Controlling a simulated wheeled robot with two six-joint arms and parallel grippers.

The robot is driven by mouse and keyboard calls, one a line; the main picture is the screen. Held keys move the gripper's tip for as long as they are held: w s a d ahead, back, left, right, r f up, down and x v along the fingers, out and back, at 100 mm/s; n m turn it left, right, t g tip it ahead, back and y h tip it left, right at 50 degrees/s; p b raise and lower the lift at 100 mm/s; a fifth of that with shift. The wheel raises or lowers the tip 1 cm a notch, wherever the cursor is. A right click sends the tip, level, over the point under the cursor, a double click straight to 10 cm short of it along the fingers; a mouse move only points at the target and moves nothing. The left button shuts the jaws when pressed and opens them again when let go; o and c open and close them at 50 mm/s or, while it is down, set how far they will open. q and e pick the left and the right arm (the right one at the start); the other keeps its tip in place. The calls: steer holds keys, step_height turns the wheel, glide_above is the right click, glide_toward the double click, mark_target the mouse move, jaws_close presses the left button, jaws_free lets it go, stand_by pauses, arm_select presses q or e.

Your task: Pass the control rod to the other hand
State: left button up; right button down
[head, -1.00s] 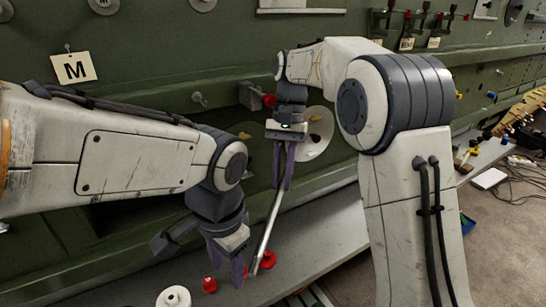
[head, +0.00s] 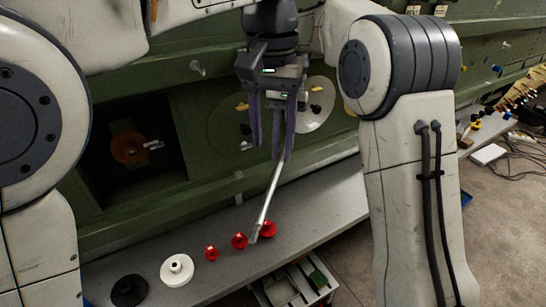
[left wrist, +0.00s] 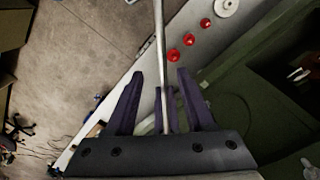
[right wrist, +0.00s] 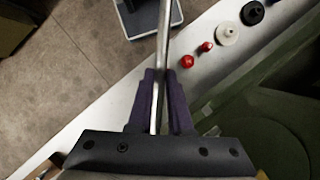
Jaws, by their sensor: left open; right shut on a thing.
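The control rod (head: 269,197) is a slim, grey metal rod, hanging tilted with its lower end over the bench near the red knobs. My right gripper (right wrist: 158,78) is shut on its upper part; the rod also shows in the right wrist view (right wrist: 164,38). My left gripper (left wrist: 160,85) is open, and in the left wrist view the rod (left wrist: 160,45) runs between its spread fingers. In the head view the two grippers overlap, left (head: 271,142) in front of the right, whose fingers are partly hidden. I cannot tell whether the left fingers touch the rod.
On the grey bench (head: 330,205) stand several red knobs (head: 240,240), a white round knob (head: 177,269) and a black one (head: 129,290). The green fuselage wall (head: 205,110) with a dark recess lies close behind the grippers. A drawer unit (head: 292,288) stands below the bench edge.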

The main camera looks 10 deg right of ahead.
mark_target(274, 183)
arm_select(q)
step_height(274, 183, down, 10)
steer(key=shift+f, duration=0.2)
jaws_close()
arm_select(e)
steer(key=c, duration=0.8)
jaws_free()
steer(key=shift+o, duration=0.2)
